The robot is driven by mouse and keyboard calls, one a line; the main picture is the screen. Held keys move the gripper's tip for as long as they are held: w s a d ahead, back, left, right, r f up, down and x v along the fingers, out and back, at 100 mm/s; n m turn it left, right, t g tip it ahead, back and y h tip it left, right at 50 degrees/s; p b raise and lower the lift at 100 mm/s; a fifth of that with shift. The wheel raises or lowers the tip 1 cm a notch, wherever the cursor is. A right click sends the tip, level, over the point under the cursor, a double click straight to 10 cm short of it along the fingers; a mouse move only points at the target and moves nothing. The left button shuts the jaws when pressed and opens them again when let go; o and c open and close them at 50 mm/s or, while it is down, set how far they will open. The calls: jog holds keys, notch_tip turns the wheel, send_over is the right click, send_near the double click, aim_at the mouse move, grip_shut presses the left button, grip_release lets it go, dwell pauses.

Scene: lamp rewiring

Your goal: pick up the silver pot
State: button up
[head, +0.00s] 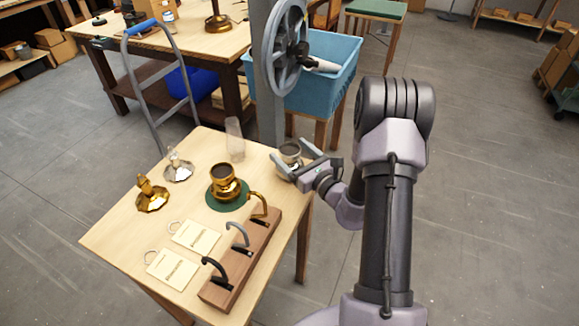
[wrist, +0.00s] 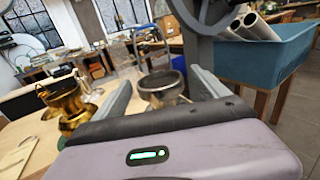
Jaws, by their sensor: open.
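The silver pot (head: 290,151) stands near the far right corner of the light wooden table, with a dark round opening. It also shows in the wrist view (wrist: 161,84), between my two fingers. My gripper (head: 291,158) is open at the pot, with one finger on each side of it. I cannot tell whether either finger touches the pot. The pot's lower part is partly hidden by my gripper.
A gold pot (head: 224,183) stands on a green mat (head: 229,207). A gold lid-like piece (head: 152,197), a silver one (head: 178,168) and a clear glass (head: 235,140) are nearby. A hook rack (head: 240,264) lies in front. A grey post with a wheel (head: 285,48) rises behind.

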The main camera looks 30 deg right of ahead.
aim_at(290, 152)
jog(key=shift+w, duration=0.45)
grip_shut()
jog(key=shift+r, duration=0.3)
notch_tip(290, 152, up, 4)
jog(key=shift+f+p, duration=0.15)
jog(key=shift+p, duration=1.1)
jog(key=s, duration=1.6)
jog(key=shift+d+r+p, duration=0.15)
jog(key=shift+r+p, duration=0.2)
